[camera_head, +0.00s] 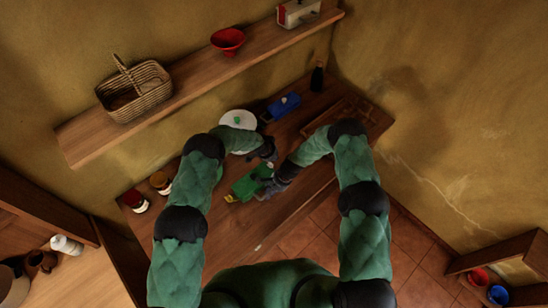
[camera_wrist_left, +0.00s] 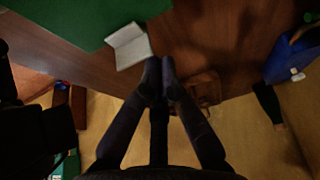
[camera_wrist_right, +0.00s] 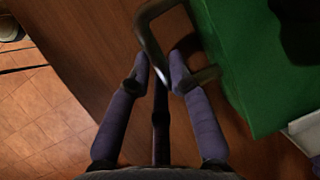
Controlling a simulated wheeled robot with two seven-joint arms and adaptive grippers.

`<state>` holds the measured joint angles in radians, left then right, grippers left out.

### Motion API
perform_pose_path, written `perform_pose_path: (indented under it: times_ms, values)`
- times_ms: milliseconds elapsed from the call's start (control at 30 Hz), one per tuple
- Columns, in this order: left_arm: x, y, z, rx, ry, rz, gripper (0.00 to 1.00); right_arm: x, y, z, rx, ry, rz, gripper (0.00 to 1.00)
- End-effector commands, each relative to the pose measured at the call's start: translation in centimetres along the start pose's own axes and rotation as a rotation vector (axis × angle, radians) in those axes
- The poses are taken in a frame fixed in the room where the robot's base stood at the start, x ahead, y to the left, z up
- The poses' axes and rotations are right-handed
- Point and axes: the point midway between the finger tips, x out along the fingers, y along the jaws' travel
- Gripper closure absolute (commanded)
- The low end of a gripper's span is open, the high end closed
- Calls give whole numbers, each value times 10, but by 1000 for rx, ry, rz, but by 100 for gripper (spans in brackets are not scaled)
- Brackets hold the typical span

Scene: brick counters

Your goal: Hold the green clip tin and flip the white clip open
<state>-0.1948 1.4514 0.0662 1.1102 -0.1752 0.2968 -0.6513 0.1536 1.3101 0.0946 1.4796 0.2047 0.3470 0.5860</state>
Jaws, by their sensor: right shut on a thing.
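The green clip tin (camera_head: 246,186) lies on the brown wooden counter between my arms. It also shows in the left wrist view (camera_wrist_left: 75,18) and the right wrist view (camera_wrist_right: 250,75). Its white clip (camera_wrist_left: 130,46) sticks out from its edge; I cannot tell whether it is flipped open. My left gripper (camera_wrist_left: 160,70) has its fingertips together just beside the clip, with nothing seen between them. My right gripper (camera_wrist_right: 160,75) is shut on the tin's looped metal handle (camera_wrist_right: 150,30).
Behind stand a blue tin (camera_head: 284,106), a white plate (camera_head: 238,118) and a dark bottle (camera_head: 317,77). Two jars (camera_head: 160,182) stand at the counter's left. A shelf (camera_head: 190,85) above bears a basket (camera_head: 136,86) and a red bowl (camera_head: 228,40).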

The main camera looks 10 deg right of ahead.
Motion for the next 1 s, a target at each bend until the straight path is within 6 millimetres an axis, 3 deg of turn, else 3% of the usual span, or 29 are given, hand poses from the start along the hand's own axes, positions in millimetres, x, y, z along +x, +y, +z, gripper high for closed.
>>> perform_pose_path:
  times_ms: [167, 600, 1000]
  values:
    - [2, 0, -4, 0, 1, -1, 100, 0, 0, 0, 0, 1, -1, 100]
    - [18, 0, -38, 1, 1, 0, 100, 0, 0, 0, 0, 1, -1, 100]
    - [-18, -1, -29, -1, 0, 0, 100, 0, 0, 0, 0, 1, -1, 100]
